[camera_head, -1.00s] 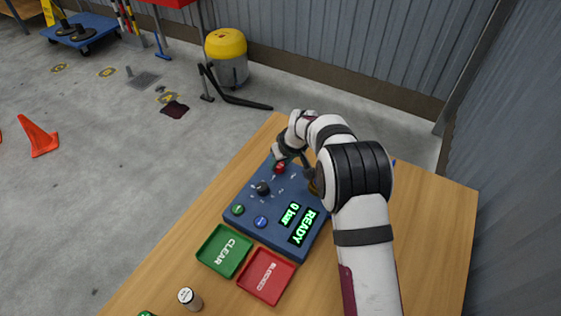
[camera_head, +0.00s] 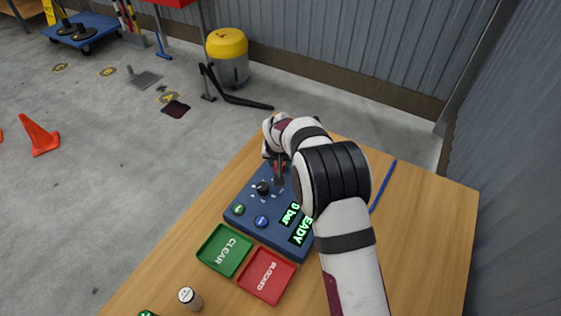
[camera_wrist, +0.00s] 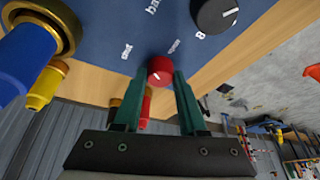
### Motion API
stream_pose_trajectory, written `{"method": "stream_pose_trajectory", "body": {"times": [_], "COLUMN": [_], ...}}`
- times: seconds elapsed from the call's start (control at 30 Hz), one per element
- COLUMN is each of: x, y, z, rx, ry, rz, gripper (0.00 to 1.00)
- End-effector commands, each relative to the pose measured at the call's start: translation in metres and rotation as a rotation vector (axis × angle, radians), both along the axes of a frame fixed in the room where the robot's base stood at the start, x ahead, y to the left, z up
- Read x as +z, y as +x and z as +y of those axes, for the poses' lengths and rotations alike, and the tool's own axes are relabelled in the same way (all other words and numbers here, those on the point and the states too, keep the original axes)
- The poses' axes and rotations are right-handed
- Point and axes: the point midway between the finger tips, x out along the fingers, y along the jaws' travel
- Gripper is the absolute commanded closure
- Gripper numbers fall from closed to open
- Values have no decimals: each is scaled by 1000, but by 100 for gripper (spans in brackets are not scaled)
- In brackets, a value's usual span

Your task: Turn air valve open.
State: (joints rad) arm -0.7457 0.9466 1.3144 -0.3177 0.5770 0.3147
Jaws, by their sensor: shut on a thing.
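The air valve is a small red knob (camera_wrist: 160,69) on the blue control panel (camera_wrist: 110,25). Printed words beside it read "shut" and "open". My gripper (camera_wrist: 161,75) has its two green fingers closed on the knob's sides. A pale mark shows on the knob's face, but I cannot tell exactly which word it points at. In the head view the panel (camera_head: 240,222) lies on the wooden table, and my gripper (camera_head: 279,168) is at its far end, with my arm covering part of the panel. The panel's display (camera_head: 298,222), partly hidden, shows "0 bar".
A green tray (camera_head: 207,259) and a red tray (camera_head: 248,285) lie in front. A blue rod-like thing (camera_head: 384,185) lies to the right.

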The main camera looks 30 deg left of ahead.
Motion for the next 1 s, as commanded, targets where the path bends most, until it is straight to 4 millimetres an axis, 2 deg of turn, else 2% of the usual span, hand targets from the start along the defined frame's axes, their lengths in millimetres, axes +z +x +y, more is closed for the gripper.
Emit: {"method": "stream_pose_trajectory", "body": {"times": [0.6, 1.0], "x": [-1, -1], "y": [-2, -2], "z": [4, 7], "rx": [-585, -887], "ry": [1, 2], "rz": [2, 2], "gripper": [100, 100]}}
